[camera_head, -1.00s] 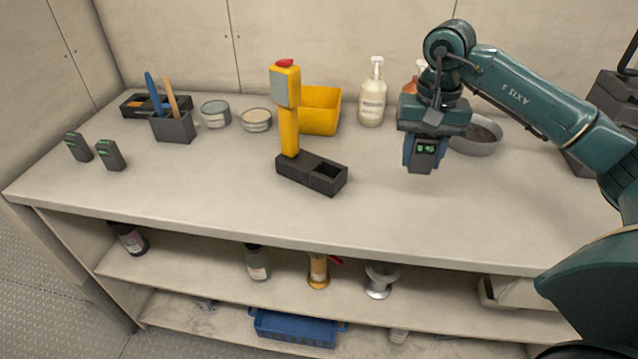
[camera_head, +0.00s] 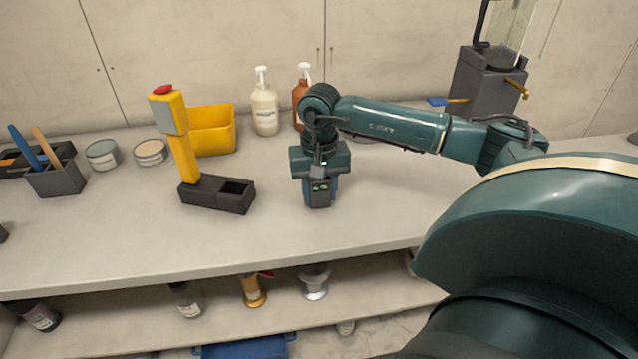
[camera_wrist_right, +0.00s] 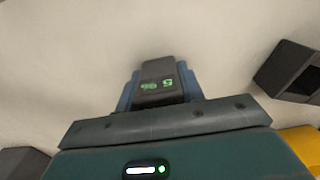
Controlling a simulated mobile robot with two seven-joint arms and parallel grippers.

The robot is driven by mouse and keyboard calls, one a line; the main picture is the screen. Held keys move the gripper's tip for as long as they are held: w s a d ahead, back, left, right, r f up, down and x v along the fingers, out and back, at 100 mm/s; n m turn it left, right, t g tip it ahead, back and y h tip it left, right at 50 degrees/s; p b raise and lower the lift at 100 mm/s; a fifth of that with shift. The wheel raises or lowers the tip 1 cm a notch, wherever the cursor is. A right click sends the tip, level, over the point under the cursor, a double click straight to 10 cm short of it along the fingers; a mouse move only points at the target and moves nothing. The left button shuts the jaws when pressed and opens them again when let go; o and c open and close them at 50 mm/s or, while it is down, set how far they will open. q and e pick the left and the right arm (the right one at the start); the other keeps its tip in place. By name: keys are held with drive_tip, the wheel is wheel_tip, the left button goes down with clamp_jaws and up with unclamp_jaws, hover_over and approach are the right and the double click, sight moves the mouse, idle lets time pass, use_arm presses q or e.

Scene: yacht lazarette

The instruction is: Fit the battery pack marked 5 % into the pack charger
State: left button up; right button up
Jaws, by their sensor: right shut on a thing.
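The battery pack (camera_head: 319,194) is a dark block with a green display, held upright in my right gripper (camera_head: 318,178). In the right wrist view the display on the pack (camera_wrist_right: 160,84) reads 5 %, turned around, between the blue fingers. The gripper is shut on it. The pack seems to hang just above the counter, though the gap is hard to judge. The pack charger appears to be the black block with an open rectangular bay (camera_head: 232,193), left of the pack and apart from it; a yellow post rises from its left end. Its bay end shows at the right wrist view's edge (camera_wrist_right: 288,72). My left gripper is out of view.
A yellow bin (camera_head: 213,132), two tins (camera_head: 150,152), a white pump bottle (camera_head: 265,108) and an orange bottle (camera_head: 301,95) stand behind. A holder with tools (camera_head: 57,180) is at left. The counter (camera_head: 250,240) is clear in front of the charger.

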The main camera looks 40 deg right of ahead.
drive_tip(key=shift+f, duration=0.25)
drive_tip(key=o, duration=1.1)
drive_tip(key=shift+r, duration=0.1)
